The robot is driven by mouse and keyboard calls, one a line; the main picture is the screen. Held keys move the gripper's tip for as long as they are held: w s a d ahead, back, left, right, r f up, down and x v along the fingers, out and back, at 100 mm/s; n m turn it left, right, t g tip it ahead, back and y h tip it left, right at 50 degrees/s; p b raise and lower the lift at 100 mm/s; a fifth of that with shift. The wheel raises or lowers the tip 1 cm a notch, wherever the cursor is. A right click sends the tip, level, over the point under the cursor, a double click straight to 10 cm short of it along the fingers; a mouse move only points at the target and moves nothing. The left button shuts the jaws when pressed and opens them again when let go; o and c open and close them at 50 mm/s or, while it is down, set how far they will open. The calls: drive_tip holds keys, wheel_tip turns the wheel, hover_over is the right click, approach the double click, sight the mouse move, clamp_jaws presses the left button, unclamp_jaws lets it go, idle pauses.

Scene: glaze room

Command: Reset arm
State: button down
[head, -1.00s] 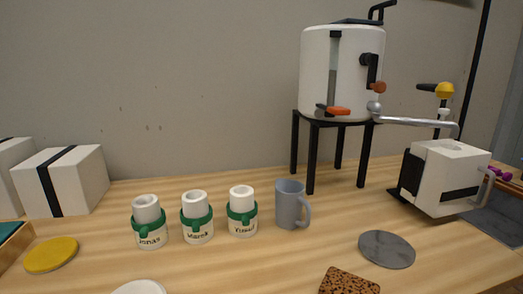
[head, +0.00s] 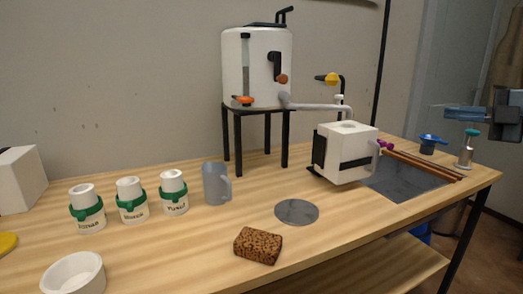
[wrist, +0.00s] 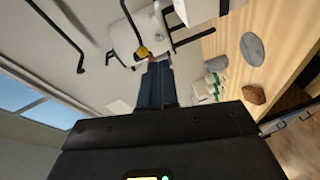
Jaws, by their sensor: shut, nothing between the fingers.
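My gripper (head: 450,113) shows at the right edge in the head view, in the air, its blue-grey fingers together and pointing left. In the wrist view the shut fingers (wrist: 155,84) reach out with nothing between them. They are clear of the table in the head view. No object is held.
The wooden table (head: 350,222) bears a white urn (head: 258,70) on a black stand, a white box-like device (head: 345,152), a grey mug (head: 216,184), several green-banded cups, a cork block (head: 258,246) and a grey disc (head: 297,212). A teal-topped bottle (head: 465,150) stands below my gripper.

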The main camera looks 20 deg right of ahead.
drive_tip(key=w+a+f+m+h+p, duration=0.1)
drive_tip(key=a+f+m+h, duration=0.1)
drive_tip(key=a+f+m, duration=0.5)
drive_tip(key=w+a+f+m+h+p, duration=0.1)
drive_tip(key=a+f+m+h+p, duration=0.15)
drive_tip(key=f, duration=0.95)
drive_tip(key=s+a+f+m+g+h+p, duration=0.1)
drive_tip(key=s+a+f+m+g+h, duration=0.1)
drive_tip(key=s+a+f+m, duration=0.6)
drive_tip(key=s+a+f+m+p, duration=0.1)
drive_tip(key=s+a+f+p, duration=0.2)
drive_tip(key=s+a, duration=1.1)
drive_tip(key=s+a+r+p, duration=0.1)
drive_tip(key=s+a+r, duration=0.1)
drive_tip(key=s+r, duration=0.3)
drive_tip(key=s+a+r+t+y+p, duration=0.1)
drive_tip(key=s+a+r, duration=0.2)
drive_tip(key=s, duration=0.7)
wheel_tip(320, 180, up, 3)
drive_tip(key=shift+s+a+f+m, duration=0.15)
drive_tip(key=shift+s+a+m, duration=0.1)
drive_tip(key=shift+s+m, duration=0.15)
